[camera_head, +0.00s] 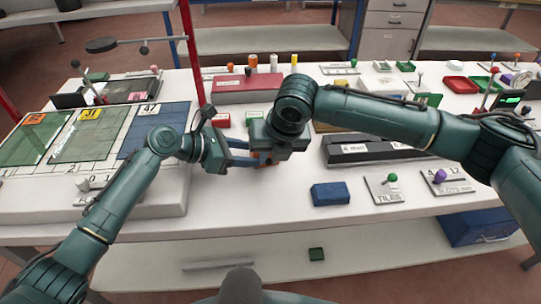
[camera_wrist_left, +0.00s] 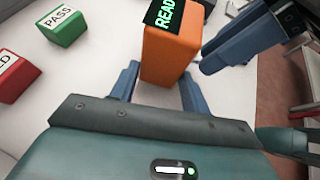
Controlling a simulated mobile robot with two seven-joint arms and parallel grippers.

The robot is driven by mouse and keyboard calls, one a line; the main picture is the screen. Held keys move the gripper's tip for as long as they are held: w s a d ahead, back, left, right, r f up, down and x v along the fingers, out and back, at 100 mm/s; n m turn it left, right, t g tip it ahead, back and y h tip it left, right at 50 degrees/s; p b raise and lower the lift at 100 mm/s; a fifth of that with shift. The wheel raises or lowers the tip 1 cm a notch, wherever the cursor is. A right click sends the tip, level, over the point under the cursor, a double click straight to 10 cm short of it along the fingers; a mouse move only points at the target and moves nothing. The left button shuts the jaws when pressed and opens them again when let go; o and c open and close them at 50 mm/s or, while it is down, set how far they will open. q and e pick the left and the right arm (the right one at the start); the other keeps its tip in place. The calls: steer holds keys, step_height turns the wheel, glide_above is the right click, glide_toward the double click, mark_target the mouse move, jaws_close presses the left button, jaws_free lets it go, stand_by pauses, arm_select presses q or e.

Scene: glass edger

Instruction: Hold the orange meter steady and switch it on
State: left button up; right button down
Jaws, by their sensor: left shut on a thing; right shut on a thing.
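The orange meter (camera_wrist_left: 170,55) stands upright between the fingers of my left gripper (camera_wrist_left: 160,82) in the left wrist view. Its dark top panel (camera_wrist_left: 168,12) shows lit green letters starting "READ"; the rest is cut off by the frame edge. In the head view only a little of the meter (camera_head: 262,158) shows between my grippers. My left gripper (camera_head: 250,155) is shut on it from the left. My right gripper (camera_head: 270,152) is at the meter from the right, its blue fingers beside the meter's upper part. Its exact contact with the meter is hidden.
A green PASS block (camera_wrist_left: 63,25) and a red block (camera_wrist_left: 14,75) stand left of the meter. A blue block (camera_head: 331,193) and a TILES plate with a green knob (camera_head: 390,190) lie to the right. A tray with glass panes (camera_head: 85,140) is at left. The front table edge is clear.

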arm_select(q)
steer(key=shift+d, duration=0.15)
arm_select(e)
steer(key=shift+a, duration=0.1)
steer(key=c, duration=1.4)
jaws_free()
steer(key=v, duration=1.2)
arm_select(q)
steer(key=o, duration=0.8)
arm_select(e)
steer(key=shift+w, duration=0.1)
arm_select(q)
steer(key=shift+o, duration=0.2)
